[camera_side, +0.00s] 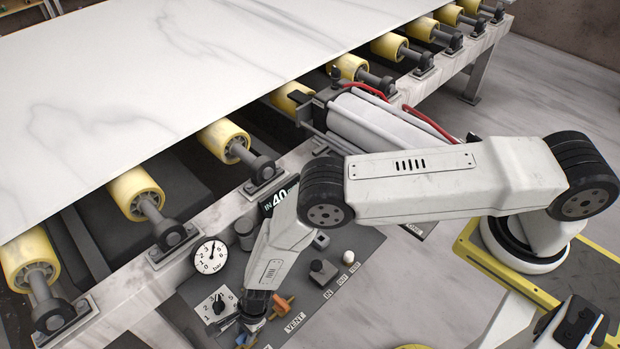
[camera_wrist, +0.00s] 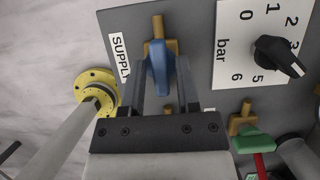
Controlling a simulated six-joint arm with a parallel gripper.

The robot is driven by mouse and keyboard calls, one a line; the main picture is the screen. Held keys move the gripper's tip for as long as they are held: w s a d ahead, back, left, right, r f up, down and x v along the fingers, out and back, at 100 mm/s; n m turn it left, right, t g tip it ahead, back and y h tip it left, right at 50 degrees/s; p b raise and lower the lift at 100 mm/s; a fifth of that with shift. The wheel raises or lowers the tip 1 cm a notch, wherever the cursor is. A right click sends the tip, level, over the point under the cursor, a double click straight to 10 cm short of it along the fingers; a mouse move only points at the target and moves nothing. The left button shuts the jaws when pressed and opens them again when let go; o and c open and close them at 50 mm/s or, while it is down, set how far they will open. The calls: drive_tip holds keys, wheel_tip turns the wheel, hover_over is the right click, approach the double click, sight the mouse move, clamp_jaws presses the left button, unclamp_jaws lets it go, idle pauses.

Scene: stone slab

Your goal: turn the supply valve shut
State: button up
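The supply valve is a brass body (camera_wrist: 158,24) with a blue lever (camera_wrist: 158,72), beside a white label reading SUPPLY (camera_wrist: 120,56) in the wrist view. The lever lies roughly in line with the brass body. My gripper (camera_wrist: 167,50) has its two fingers apart, one on each side of the blue lever. A gap shows between the lever and the right finger; I cannot tell whether the left finger touches it. In the side view my gripper (camera_side: 254,308) is down at the panel's front and hides most of the valve.
A black knob (camera_wrist: 278,58) on a numbered bar dial and a green-handled valve (camera_wrist: 252,141) sit close on the right. The panel (camera_side: 352,262) also carries a pressure gauge (camera_side: 210,256) and a VENT label (camera_side: 295,322). A marble slab (camera_side: 150,90) lies on yellow rollers behind.

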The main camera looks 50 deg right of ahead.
clamp_jaws()
drive_tip(key=shift+n, duration=0.5)
drive_tip(key=shift+w+n+g, duration=0.1)
drive_tip(key=shift+n+g, duration=0.5)
drive_tip(key=shift+n, duration=0.4)
drive_tip(key=n+g, duration=0.1)
drive_tip(key=n, duration=0.3)
drive_tip(key=shift+h, duration=0.4)
drive_tip(key=n+g+h, duration=0.1)
drive_tip(key=n, duration=0.2)
drive_tip(key=n+g, duration=0.1)
drive_tip(key=n, duration=0.2)
drive_tip(key=shift+a+h, duration=0.15)
drive_tip(key=shift+h, duration=0.25)
drive_tip(key=shift+n+h, duration=0.5)
drive_tip(key=shift+n, duration=1.1)
drive_tip(key=shift+n+h, duration=0.4)
drive_tip(key=shift+n, duration=0.6)
